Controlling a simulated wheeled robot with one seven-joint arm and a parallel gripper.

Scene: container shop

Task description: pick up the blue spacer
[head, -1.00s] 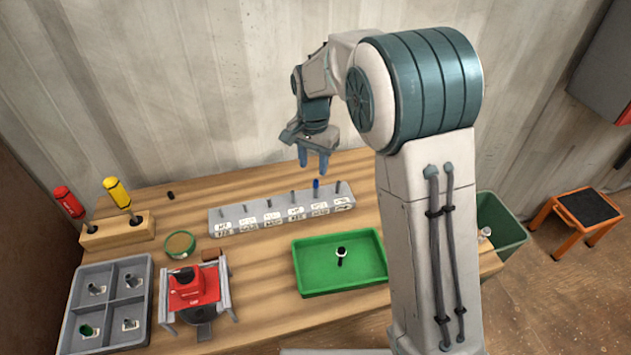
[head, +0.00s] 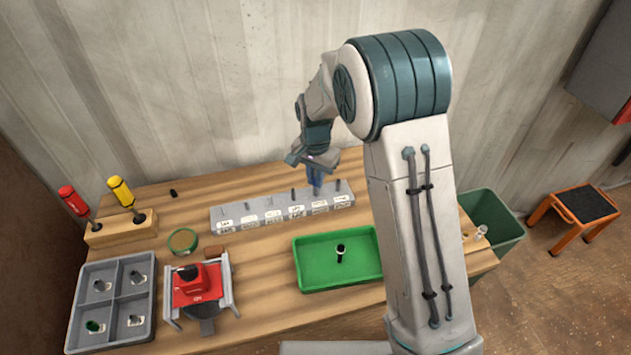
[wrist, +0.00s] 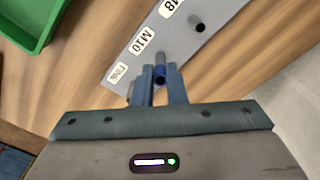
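The blue spacer (wrist: 160,74) shows in the wrist view between my gripper's two blue fingers, on a peg of the grey labelled rack (wrist: 122,75). My gripper (wrist: 160,68) is open, with one finger on each side of the spacer and a narrow gap visible. In the head view my gripper (head: 315,186) is low over the right part of the rack (head: 226,224), and its fingers hide most or all of the spacer. Whether a finger touches the spacer is hard to tell.
A green tray (head: 310,281) with a dark bolt lies in front of the rack. A red fixture (head: 199,286), grey divided tray (head: 113,340), round tin (head: 183,241) and screwdriver block (head: 110,232) stand left. A green bin (head: 503,241) is right of the bench.

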